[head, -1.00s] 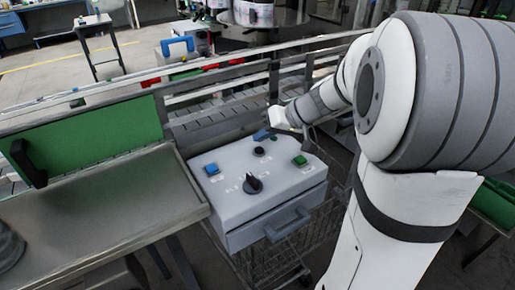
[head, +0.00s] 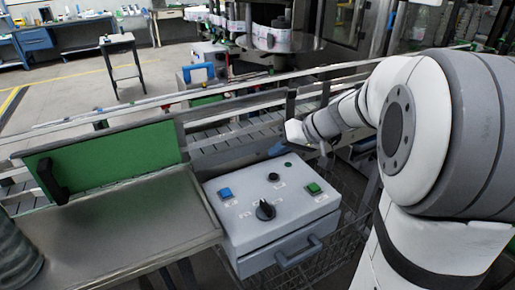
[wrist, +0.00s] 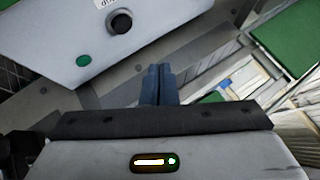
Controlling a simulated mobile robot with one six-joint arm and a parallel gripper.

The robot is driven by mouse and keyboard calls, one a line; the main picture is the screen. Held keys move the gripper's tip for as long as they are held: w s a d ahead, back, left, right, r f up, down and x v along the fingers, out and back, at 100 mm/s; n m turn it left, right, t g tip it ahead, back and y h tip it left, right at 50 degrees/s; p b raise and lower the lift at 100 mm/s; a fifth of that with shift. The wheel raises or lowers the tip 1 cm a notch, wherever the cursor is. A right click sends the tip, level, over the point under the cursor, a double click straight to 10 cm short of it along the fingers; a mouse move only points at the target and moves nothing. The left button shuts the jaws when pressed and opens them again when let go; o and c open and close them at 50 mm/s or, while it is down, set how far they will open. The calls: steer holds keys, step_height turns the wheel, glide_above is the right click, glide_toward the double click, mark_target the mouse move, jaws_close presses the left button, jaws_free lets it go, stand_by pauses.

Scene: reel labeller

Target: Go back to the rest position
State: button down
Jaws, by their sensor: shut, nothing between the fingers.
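My gripper shows in the wrist view (wrist: 158,85), with its two blue-grey fingers together and nothing between them. In the head view my gripper (head: 277,149) is a small blue shape just past the far edge of the control box (head: 245,222). The box has a blue button (head: 225,194), a green button (head: 314,188), a large black knob (head: 265,210) and a small black knob (head: 273,176). In the wrist view the fingers point past the edge of the box (wrist: 60,40), apart from its small knob (wrist: 120,22) and green lamp (wrist: 83,61).
A conveyor (head: 230,135) with metal rails runs behind the box. A green panel (head: 105,158) with a black handle stands at left over a metal table (head: 130,235). A wire cart (head: 335,240) is below the box. Open floor (head: 90,85) lies far left.

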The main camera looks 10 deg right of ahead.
steer(key=s+a+h, duration=0.1)
steer(key=s, duration=0.3)
steer(key=s+a+f+g+h, duration=0.1)
steer(key=s, duration=0.3)
steer(key=s+a+f+g+h, duration=0.1)
steer(key=s, duration=0.3)
steer(key=shift+a+f+m, duration=0.15)
steer(key=shift+a+m, duration=0.15)
steer(key=s+d+f+m+h, duration=0.1)
steer(key=s+h, duration=0.3)
steer(key=s, duration=0.4)
steer(key=shift+s+d+f, duration=0.25)
steer(key=shift+d+f, duration=0.45)
